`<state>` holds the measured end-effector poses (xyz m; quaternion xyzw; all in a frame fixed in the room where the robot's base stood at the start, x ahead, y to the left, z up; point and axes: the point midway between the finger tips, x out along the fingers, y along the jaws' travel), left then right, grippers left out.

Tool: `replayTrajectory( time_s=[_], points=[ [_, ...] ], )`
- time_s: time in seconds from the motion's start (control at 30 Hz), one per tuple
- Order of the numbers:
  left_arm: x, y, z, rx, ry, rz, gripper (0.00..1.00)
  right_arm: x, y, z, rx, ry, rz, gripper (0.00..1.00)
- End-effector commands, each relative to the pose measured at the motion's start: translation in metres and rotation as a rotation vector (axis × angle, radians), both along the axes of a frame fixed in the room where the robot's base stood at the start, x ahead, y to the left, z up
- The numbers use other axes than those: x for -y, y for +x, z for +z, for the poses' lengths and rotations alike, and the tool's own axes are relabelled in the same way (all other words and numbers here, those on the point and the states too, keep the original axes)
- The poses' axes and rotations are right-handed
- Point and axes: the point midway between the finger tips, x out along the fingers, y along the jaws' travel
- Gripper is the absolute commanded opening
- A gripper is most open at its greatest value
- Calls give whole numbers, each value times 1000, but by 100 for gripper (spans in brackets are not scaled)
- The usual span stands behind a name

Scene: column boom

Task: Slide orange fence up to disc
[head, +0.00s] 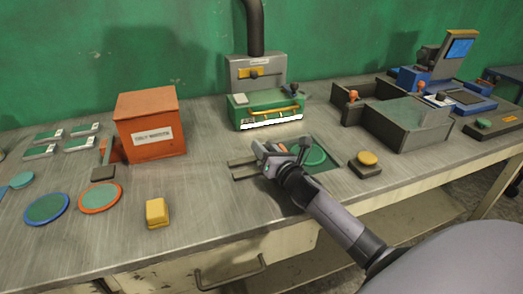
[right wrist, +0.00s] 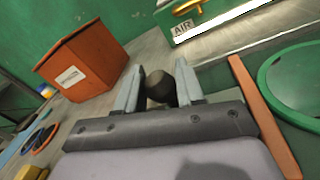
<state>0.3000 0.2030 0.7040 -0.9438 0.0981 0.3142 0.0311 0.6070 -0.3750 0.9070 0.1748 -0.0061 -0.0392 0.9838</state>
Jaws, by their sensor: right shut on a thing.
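The orange fence (right wrist: 264,118) is a long upright bar in the right wrist view, just right of my right gripper (right wrist: 160,88). The green disc (right wrist: 298,88) lies flat beyond the fence, and a narrow dark strip shows between them. The disc (head: 315,157) also shows in the head view, right of my right gripper (head: 264,152). My right gripper is shut on a dark round knob (right wrist: 160,83). How the knob joins the fence is hidden by the gripper. In the head view the gripper and wrist cover most of the fence. My left gripper is out of view.
A green and grey machine (head: 270,108) stands behind the disc. A yellow button box (head: 366,164) and a grey open bin (head: 408,124) are to the right. An orange box (head: 150,128) and a yellow block (head: 157,213) are to the left. Bare bench lies between.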

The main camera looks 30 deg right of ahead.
Motion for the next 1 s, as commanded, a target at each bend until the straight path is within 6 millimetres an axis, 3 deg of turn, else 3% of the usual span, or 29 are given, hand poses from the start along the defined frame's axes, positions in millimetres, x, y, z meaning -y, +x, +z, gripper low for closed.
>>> replayTrajectory(
  time_s=[0.17, 0.2, 0.23, 0.63, 1.0],
  points=[
    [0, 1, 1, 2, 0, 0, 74, 1, 0, 1, 1, 2, -3, 0],
    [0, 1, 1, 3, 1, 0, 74, 1, 0, 1, 1, 2, -3, 51],
    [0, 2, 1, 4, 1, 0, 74, 1, 0, 1, 1, 2, -3, 56],
    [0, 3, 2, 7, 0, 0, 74, 0, -5, 0, 0, -1, 0, 56],
    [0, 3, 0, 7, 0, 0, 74, -4, -50, 0, 0, -1, -1, 56]
  ],
)
